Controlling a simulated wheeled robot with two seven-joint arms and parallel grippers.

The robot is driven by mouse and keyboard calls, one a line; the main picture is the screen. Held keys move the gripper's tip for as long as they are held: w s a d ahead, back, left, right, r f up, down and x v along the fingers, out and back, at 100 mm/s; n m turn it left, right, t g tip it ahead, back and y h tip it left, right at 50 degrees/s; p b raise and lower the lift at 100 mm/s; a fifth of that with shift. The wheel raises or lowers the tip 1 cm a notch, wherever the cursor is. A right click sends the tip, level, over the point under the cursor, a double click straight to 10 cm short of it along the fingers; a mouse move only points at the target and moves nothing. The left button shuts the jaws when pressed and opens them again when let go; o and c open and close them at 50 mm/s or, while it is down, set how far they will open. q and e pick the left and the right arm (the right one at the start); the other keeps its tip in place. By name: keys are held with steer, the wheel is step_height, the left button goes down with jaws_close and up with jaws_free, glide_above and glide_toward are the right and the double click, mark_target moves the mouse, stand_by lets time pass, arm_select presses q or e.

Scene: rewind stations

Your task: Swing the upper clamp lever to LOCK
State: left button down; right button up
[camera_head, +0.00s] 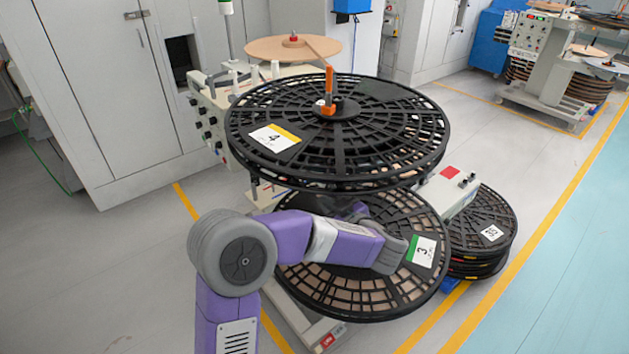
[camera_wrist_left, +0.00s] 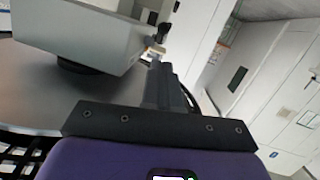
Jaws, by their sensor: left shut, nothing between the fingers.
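The upper clamp lever (camera_head: 329,88) is orange and stands upright on the hub of the upper black reel (camera_head: 262,112), which has a yellow-edged label "4". No LOCK marking can be read. My left arm reaches in below that reel, over the lower reel (camera_head: 345,305) with a green-edged label "3". My right gripper is not in view.
A grey box-shaped part (camera_wrist_left: 85,32) is close to the fingers in the left wrist view. More reels labelled "35" (camera_head: 482,225) are stacked at the right. Grey cabinets (camera_head: 100,90) stand behind at left. Floor at far right is clear.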

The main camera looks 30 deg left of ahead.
arm_select(q)
steer(key=b+x, duration=0.2)
steer(key=x, duration=0.7)
steer(key=shift+a+b, duration=0.3)
steer(key=shift+a, duration=0.1)
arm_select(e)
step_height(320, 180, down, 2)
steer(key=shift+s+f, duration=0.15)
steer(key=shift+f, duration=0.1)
arm_select(q)
steer(key=shift+w+d+f, duration=0.1)
steer(key=shift+w+f, duration=0.05)
steer(key=shift+f, duration=0.15)
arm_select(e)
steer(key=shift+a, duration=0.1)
